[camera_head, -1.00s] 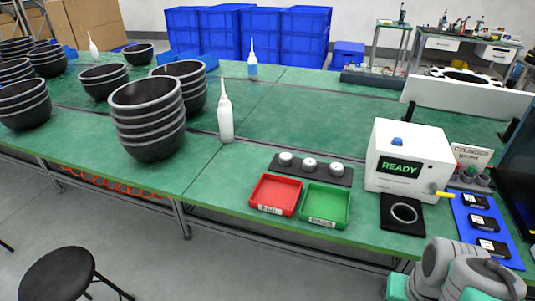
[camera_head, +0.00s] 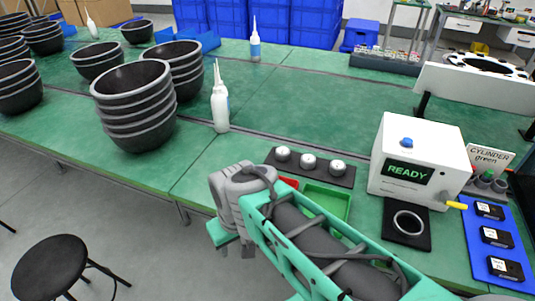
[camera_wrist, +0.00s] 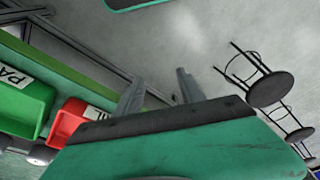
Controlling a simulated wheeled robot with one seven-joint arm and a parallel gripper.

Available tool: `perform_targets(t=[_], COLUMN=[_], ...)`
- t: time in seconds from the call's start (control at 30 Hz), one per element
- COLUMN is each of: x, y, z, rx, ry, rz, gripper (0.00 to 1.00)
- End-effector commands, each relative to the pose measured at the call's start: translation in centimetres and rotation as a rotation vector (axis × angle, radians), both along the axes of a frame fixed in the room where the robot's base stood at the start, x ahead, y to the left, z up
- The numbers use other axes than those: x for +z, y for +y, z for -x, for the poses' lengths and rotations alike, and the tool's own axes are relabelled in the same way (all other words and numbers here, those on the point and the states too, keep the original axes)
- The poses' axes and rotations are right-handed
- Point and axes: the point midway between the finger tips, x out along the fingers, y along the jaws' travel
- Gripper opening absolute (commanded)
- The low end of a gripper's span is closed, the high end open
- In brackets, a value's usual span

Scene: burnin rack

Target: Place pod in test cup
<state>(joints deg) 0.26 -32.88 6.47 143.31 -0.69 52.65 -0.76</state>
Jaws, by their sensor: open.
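Three round silver-topped pieces, which look like the pods (camera_head: 308,161), sit in a row on a dark strip (camera_head: 262,156) behind the trays. The round ring on a black pad, which looks like the test cup (camera_head: 408,222), is in front of the white tester (camera_head: 420,150) and looks empty. The tester screen reads READY. My gripper is open and empty in the wrist view (camera_wrist: 160,88), its two fingers apart over the floor beyond the table's front edge. In the head view my arm covers much of the trays, and the gripper is to the left of and nearer than the pods.
A red tray (camera_head: 289,182) and a green tray (camera_head: 328,201) are partly hidden by my arm. A blue mat (camera_head: 480,257) with three black-and-white blocks lies at right, near a sign reading CYLINDER green (camera_head: 490,158). A white bottle (camera_head: 221,108) and stacked black bowls (camera_head: 135,110) stand left.

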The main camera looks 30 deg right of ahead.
Motion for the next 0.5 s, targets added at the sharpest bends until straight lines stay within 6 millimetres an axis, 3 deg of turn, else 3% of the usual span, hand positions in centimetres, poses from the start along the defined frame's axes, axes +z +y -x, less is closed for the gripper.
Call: perform_targets(t=[0.03,0.23,0.33,0.4,0.5], x=[2.0,8.1,11.2,13.5,14.3], y=[0.0,-0.3,-0.5,-1.4,-4.0], z=[-0.1,-0.5,-1.4,-2.9,-5.9], rx=[0.001,0.027,0.059,0.103,0.196], ry=[0.0,0.012,0.021,0.03,0.037], rz=[-0.001,-0.005,-0.01,-0.017,-0.032], gripper=[0.51,0.67,0.68,0.68,0.68])
